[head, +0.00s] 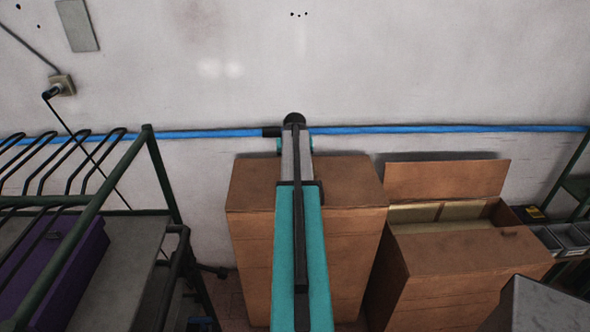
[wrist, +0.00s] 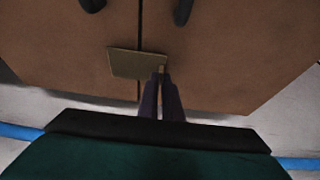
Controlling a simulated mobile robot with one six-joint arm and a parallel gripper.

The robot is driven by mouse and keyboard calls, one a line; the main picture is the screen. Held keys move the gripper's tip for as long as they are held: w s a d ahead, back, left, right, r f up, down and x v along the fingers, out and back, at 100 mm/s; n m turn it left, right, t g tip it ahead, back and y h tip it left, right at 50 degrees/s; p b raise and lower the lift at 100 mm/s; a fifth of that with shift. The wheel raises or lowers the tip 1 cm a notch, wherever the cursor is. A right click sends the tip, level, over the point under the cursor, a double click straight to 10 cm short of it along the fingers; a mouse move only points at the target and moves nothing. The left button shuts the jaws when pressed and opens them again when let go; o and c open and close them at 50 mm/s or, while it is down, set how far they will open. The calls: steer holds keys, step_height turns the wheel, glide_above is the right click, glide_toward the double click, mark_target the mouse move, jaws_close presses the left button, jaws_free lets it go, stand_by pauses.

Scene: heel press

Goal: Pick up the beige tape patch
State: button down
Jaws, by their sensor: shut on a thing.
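In the wrist view the beige tape patch (wrist: 135,63) is a flat, dull tan piece in front of the cardboard box. Its right end is at the tips of my gripper (wrist: 162,72), whose dark fingers are close together and shut on it. The patch sticks out to the left of the fingers. I cannot tell whether it still touches the cardboard behind it. In the head view my arm reaches forward over the box, and the patch and fingertips are hidden.
A tall closed cardboard box (head: 345,185) stands against the wall, under my arm. An open-flapped cardboard box (head: 460,255) is to its right. A green rack (head: 150,160) with a purple case (head: 62,270) stands left. Grey bins (head: 570,236) are far right. A blue stripe (head: 430,129) crosses the wall.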

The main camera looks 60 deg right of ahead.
step_height(320, 180, up, 8)
steer(key=b, duration=0.2)
steer(key=shift+b, duration=0.3)
steer(key=shift+r, duration=0.1)
steer(key=shift+r, duration=0.1)
stand_by(0.5)
steer(key=shift+r+p, duration=0.8)
steer(key=shift+r, duration=0.6)
